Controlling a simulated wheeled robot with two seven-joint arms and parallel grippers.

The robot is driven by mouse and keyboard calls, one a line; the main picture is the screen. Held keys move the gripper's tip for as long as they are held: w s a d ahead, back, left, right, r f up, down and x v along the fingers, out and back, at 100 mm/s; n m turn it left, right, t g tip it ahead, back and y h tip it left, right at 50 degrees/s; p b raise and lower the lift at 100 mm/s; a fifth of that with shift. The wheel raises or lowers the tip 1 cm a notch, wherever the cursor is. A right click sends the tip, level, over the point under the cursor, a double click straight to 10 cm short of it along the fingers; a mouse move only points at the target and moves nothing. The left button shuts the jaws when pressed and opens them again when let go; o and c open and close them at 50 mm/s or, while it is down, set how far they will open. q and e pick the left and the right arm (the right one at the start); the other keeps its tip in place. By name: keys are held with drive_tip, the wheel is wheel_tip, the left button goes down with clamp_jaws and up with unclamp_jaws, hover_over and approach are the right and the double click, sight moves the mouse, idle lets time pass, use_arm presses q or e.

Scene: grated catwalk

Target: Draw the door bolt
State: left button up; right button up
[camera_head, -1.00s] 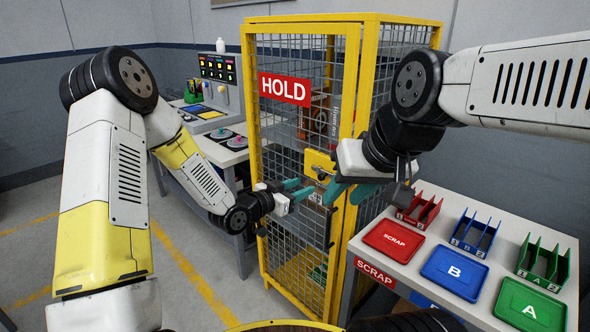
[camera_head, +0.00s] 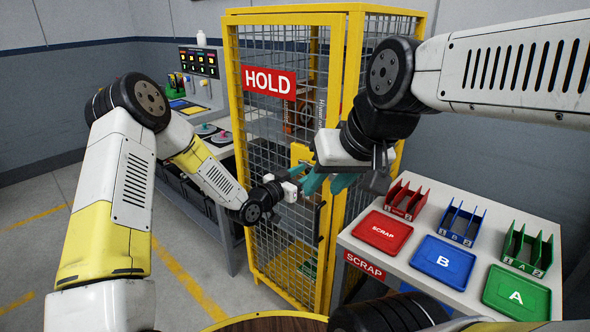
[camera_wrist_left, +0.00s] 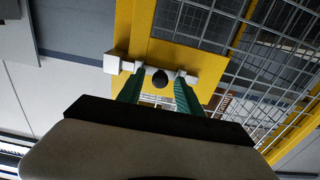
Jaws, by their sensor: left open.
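The yellow wire-mesh door (camera_head: 284,110) carries a red HOLD sign and stands upright in its frame. Its yellow bolt plate (camera_head: 300,152) is at mid-height, partly covered by my grippers. In the left wrist view a dark round knob (camera_wrist_left: 160,78) stands out in front of the yellow plate (camera_wrist_left: 190,62), with pale blocks (camera_wrist_left: 116,64) beside it. My left gripper (camera_head: 304,175) is open at the plate; in the wrist view its teal fingers are on either side of the knob, with gaps. My right gripper (camera_head: 328,184) seems open and empty, in front of the door, overlapping the left fingers in view.
A white table (camera_head: 400,262) at right holds a red SCRAP tray (camera_head: 383,232), a blue B tray (camera_head: 443,261), a green A tray (camera_head: 516,293) and small racks behind them. A workbench with a control panel (camera_head: 198,64) stands left of the cage. Floor at left is clear.

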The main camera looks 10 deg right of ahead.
use_arm(q)
drive_tip(key=shift+c, duration=0.3)
clamp_jaws()
drive_tip(key=shift+w+a, duration=1.3)
drive_tip(key=shift+w, duration=0.3)
drive_tip(key=shift+o, duration=0.3)
unclamp_jaws()
drive_tip(key=v, duration=0.7)
drive_tip(key=shift+s+a, duration=0.25)
drive_tip(key=shift+a, duration=0.1)
